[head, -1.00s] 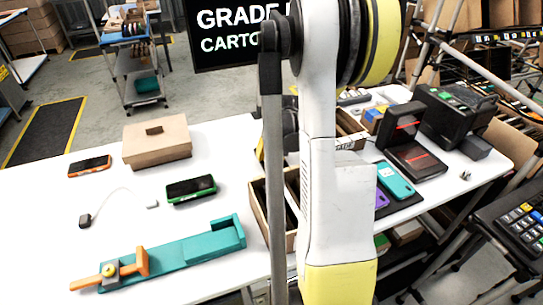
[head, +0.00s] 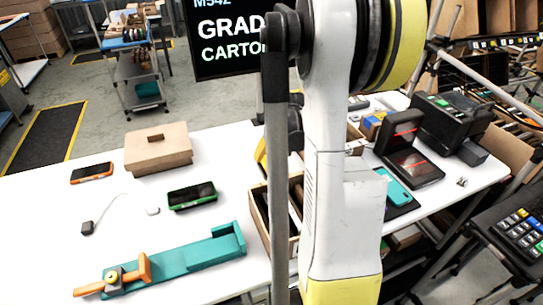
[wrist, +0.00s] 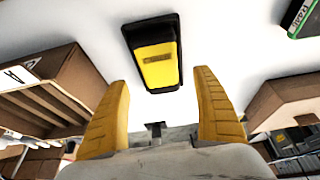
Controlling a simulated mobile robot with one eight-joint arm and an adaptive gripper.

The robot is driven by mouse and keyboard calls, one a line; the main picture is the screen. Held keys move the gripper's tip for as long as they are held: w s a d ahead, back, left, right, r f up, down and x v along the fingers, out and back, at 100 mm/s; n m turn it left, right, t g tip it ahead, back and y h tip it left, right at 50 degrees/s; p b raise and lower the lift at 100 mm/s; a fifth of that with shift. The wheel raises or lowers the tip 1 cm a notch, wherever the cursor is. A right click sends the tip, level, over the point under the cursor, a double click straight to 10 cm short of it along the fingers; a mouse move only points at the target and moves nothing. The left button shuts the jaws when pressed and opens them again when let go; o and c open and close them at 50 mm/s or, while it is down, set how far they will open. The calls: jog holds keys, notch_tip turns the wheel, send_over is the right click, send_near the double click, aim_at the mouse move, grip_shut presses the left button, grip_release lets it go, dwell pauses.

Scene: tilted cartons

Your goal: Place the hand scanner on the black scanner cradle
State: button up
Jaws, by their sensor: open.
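A black device with a yellow face (wrist: 155,62), which looks like the hand scanner, lies on the white table in the wrist view. My gripper (wrist: 163,100) is open, with its yellow fingers apart and nothing between them; the device is just beyond the fingertips. In the head view my arm hides this device and most of the gripper. A black unit with two panels and red lines (head: 408,155) stands on the right of the table. I cannot tell whether it is the scanner cradle; no other cradle is clearly seen.
A wooden bin (head: 258,205) stands beside my arm. Orange (head: 92,173) and green (head: 192,195) handhelds, a cardboard box (head: 158,150) and a teal fixture (head: 190,257) are on the left. A teal phone (head: 395,187) lies to the right. Bare table lies between the left items.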

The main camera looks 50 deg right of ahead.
jog(key=p+v, duration=0.2)
jog(key=v, duration=0.5)
jog(key=w+a+r+n+t, duration=0.1)
jog(key=a+r, duration=0.2)
jog(key=a, duration=0.5)
jog(key=w+a+r+n, duration=0.1)
jog(key=a+r, duration=0.3)
jog(key=a, duration=0.4)
jog(key=s+a+r+n+t+y, duration=0.1)
jog(key=s+a, duration=0.3)
jog(key=a, duration=0.6)
jog(key=s+a+r+n+t+y, duration=0.1)
jog(key=s+a, duration=0.3)
jog(key=a, duration=0.6)
jog(key=shift+a+r+n, duration=0.2)
jog(key=shift+a+n, duration=0.05)
jog(key=shift+n, duration=0.65)
